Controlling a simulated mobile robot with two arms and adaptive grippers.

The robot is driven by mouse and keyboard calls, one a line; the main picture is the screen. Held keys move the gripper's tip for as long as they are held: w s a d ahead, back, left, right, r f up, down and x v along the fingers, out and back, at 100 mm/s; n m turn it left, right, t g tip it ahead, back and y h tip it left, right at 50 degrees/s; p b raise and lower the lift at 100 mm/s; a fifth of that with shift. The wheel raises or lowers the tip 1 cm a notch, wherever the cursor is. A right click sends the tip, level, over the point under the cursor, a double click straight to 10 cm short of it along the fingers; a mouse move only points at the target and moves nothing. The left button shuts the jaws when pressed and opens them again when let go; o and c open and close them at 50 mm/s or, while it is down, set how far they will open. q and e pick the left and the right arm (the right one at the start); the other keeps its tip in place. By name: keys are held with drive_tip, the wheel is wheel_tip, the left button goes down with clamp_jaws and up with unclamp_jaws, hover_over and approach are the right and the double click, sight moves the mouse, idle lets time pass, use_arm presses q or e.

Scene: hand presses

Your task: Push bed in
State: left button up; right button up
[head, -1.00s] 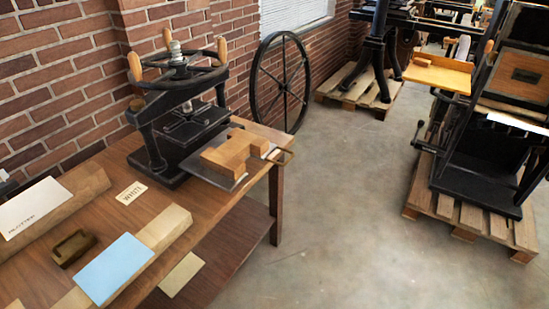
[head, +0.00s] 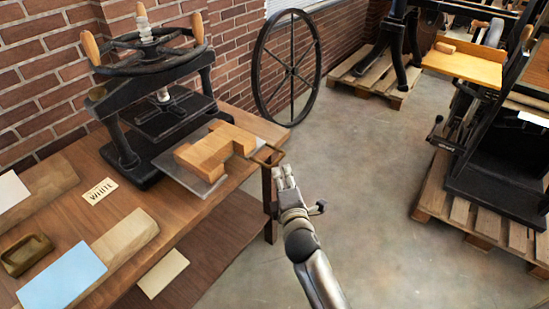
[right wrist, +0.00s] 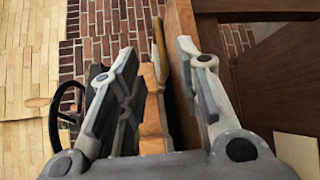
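The black hand press (head: 165,112) stands on the wooden table against the brick wall. Its flat grey bed (head: 192,181) sticks out to the front right from under the platen, with wooden blocks (head: 214,150) on it. A brass-coloured handle (head: 268,155) is at the bed's outer end, over the table edge. My right gripper (head: 285,176) is just beyond and a little below the handle, seemingly apart from it. In the right wrist view its fingers (right wrist: 155,85) are spread, with the handle (right wrist: 160,50) and a wooden block (right wrist: 154,126) showing between them. My left gripper is not in view.
The table (head: 140,193) also holds a "WHITE" card (head: 100,191), a small brown tray (head: 26,254) and a blue sheet (head: 62,280). A spoked wheel (head: 288,68) leans at the wall. Other presses stand on pallets (head: 480,225) at right. The floor between is clear.

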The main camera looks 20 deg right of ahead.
sight(278, 158)
drive_tip(key=w, duration=0.3)
drive_tip(key=w+d+f, duration=0.1)
drive_tip(key=w, duration=0.5)
drive_tip(key=shift+w+d+f, duration=0.15)
drive_tip(key=shift+w+f, duration=0.15)
drive_tip(key=shift+f, duration=0.05)
clamp_jaws()
